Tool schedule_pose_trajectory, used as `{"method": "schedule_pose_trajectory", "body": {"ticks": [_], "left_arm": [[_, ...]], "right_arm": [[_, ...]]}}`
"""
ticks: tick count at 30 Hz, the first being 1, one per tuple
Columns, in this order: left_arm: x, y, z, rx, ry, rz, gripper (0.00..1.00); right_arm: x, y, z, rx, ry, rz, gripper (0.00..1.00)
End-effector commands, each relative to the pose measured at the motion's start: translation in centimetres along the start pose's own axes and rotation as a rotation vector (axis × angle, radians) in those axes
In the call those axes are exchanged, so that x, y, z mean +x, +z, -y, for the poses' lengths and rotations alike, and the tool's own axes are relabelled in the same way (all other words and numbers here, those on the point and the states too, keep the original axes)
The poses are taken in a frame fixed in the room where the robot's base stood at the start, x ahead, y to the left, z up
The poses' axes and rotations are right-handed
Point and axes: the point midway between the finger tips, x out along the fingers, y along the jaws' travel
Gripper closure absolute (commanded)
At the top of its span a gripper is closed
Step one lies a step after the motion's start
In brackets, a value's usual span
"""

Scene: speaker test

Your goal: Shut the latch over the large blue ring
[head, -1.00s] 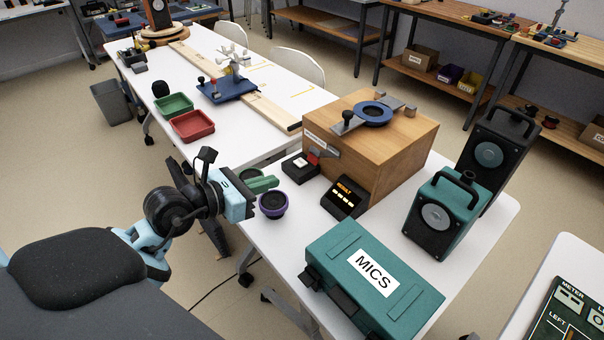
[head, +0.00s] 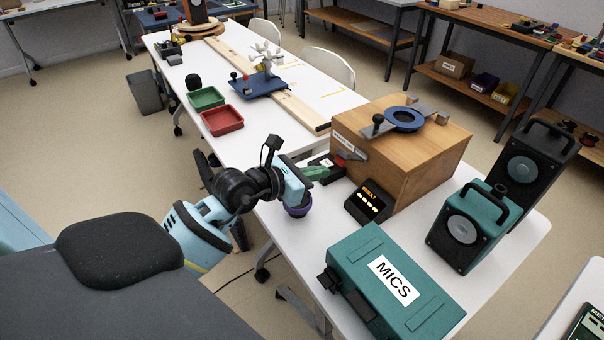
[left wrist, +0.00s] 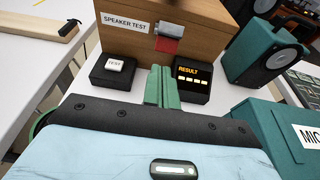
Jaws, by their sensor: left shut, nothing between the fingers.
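The large blue ring (head: 404,120) lies flat on top of the wooden speaker test box (head: 405,172). A grey metal latch piece (head: 384,129) with an upright black knob (head: 378,119) sits at the ring's left side. The latch's exact position over the rim is too small to tell. My left gripper (head: 328,171) has its green fingers together and empty, low in front of the box. In the left wrist view the fingers (left wrist: 161,88) point between the test button and the result display. My right gripper is out of view.
The test button unit (left wrist: 113,68) and result display (head: 369,200) stand before the box. A teal MICS case (head: 395,285) is nearer, with speakers (head: 465,228) at right. Red and green trays (head: 222,121) are at left.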

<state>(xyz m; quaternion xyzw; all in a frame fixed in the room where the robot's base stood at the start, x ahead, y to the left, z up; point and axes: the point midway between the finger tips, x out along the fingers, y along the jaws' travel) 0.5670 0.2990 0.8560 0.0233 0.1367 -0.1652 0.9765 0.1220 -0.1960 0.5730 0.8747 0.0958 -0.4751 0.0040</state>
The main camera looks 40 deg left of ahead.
Motion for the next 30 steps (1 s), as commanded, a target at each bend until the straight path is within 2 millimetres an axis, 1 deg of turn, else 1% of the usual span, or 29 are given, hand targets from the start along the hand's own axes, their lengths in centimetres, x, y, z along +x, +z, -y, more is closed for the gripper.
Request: {"method": "schedule_pose_trajectory", "body": {"ticks": [1, 3, 9, 23, 30], "left_arm": [[0.8, 0.1, 0.0, -0.001, -0.001, 0.001, 1.0], [1.5, 0.0, 0.0, -0.001, 0.001, 0.001, 1.0], [2.7, 0.0, 0.0, 0.0, 0.0, 0.0, 1.0], [2.7, 0.0, -0.1, 0.0, 0.0, -0.003, 1.0], [2.3, 0.4, -1.1, 0.001, 0.001, -0.031, 1.0]], "right_arm": [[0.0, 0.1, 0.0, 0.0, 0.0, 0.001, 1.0], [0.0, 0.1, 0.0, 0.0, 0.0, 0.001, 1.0], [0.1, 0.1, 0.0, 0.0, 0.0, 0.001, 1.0], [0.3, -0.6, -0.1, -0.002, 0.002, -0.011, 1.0], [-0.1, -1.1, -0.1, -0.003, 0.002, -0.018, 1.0]]}}
